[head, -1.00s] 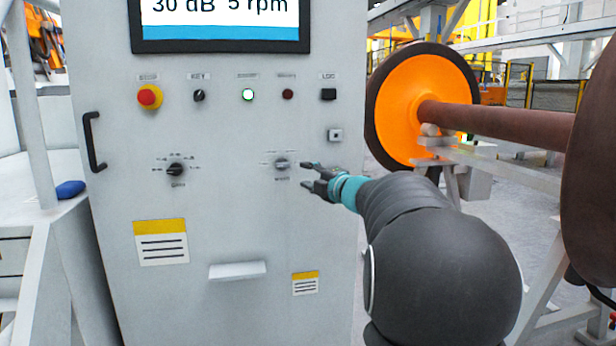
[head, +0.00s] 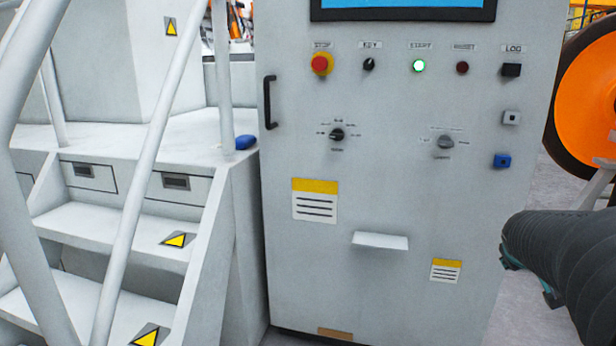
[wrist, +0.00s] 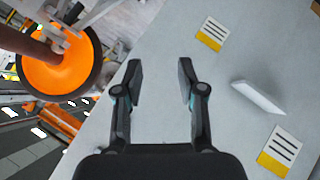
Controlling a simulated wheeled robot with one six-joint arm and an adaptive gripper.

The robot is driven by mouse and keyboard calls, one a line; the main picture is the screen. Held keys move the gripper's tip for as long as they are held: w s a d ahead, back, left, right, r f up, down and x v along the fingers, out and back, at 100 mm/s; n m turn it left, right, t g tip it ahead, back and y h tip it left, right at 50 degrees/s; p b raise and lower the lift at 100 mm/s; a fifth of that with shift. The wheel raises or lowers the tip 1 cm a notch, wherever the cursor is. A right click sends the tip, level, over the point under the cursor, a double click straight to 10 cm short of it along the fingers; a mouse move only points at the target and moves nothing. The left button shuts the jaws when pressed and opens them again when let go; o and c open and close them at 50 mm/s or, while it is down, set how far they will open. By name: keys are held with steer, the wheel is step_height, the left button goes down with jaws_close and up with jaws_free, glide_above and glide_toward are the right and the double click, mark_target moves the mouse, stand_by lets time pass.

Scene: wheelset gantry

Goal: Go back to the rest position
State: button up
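My gripper (wrist: 161,80) is open in the wrist view, its two dark fingers wide apart with nothing between them. It hangs in front of the grey control cabinet (wrist: 160,38).
White steps (head: 110,235) with a handrail (head: 150,170) stand left of the cabinet. A small shelf (head: 380,241) juts from the cabinet front; it also shows in the wrist view (wrist: 258,97). An orange wheel (head: 588,95) stands at the right, also in the wrist view (wrist: 58,72).

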steer(key=s+a+f+g+y, duration=0.1)
steer(key=s+a+f+y, duration=0.1)
steer(key=s+a, duration=0.9)
steer(key=s+a+f+m+g+y, duration=0.1)
steer(key=s+a+f+y, duration=0.2)
steer(key=s+a, duration=0.8)
steer(key=a+y, duration=0.1)
steer(key=a, duration=0.6)
steer(key=shift+f+y, duration=0.3)
